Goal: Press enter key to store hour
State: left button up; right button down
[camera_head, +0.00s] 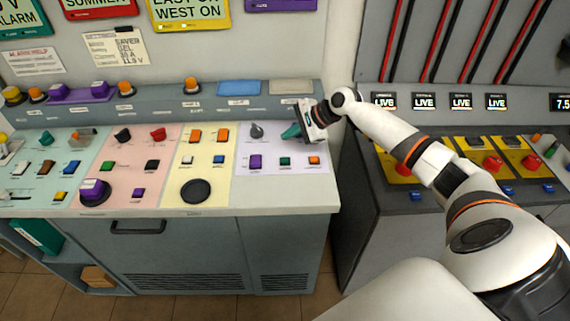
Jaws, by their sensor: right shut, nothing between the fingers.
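The control desk (130,207) has green, pink, yellow and lavender panels with keys and knobs. The key labels are too small to read, so I cannot tell which is the enter key. The lavender panel (270,165) holds a purple key (256,161), a teal key (285,161), an orange key (314,160), a grey knob (256,131) and a teal knob (291,131). My right gripper (303,127) is shut and empty at the right end of this panel, beside the teal knob. I cannot tell whether it touches the knob. My left gripper is out of view.
A second desk (400,215) with yellow plates and red buttons (493,163) stands to the right, across a narrow gap. Small "LIVE" displays (384,101) line its back. Coloured signs and a note (117,48) are on the back wall.

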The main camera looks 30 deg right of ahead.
jog(key=b, duration=0.5)
send_over(289, 160)
notch_tip(289, 160, down, 5)
jog(key=shift+r, duration=0.15)
jog(key=shift+f, duration=1)
jog(key=shift+s, duration=0.1)
dwell(0.6)
jog(key=shift+f+p, duration=0.35)
jog(key=shift+f, duration=0.1)
